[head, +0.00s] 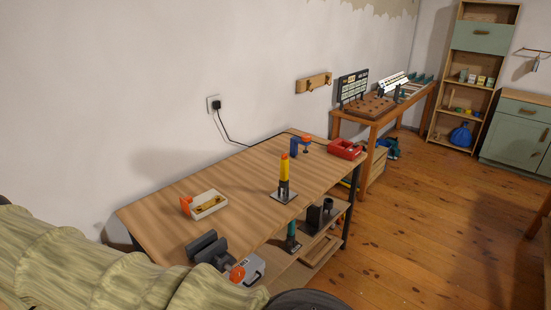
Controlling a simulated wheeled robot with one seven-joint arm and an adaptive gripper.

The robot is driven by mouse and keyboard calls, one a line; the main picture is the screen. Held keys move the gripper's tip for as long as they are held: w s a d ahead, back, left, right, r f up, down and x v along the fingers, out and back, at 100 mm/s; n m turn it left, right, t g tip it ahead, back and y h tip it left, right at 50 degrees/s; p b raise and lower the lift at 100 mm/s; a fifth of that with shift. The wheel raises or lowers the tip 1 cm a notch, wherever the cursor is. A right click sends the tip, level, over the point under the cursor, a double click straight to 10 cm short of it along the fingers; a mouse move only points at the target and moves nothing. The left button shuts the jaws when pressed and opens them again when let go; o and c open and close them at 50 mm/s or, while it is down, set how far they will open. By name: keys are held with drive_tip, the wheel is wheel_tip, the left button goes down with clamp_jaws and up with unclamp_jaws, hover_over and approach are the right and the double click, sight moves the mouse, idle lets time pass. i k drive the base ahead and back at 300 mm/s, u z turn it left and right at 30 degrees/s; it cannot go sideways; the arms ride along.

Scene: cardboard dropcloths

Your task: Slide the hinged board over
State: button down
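On the far table, a dark upright panel (352,88) with rows of light markings stands at the back edge of a flat brown board (370,106) with small dark spots. The two look joined like a hinged board standing open, but I cannot make out a hinge at this distance. My gripper is not in view.
The near workbench (235,170) holds an orange-and-white tool (207,204), a yellow-and-orange upright piece (284,175), a blue-orange clamp (301,145) and a red box (345,149). A grey vise (205,247) sits at its front edge. Ruffled green material (90,265) fills the lower left. Floor (420,220) at right is clear.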

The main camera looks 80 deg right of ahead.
sight(208, 202)
drive_tip(key=z, duration=1.55)
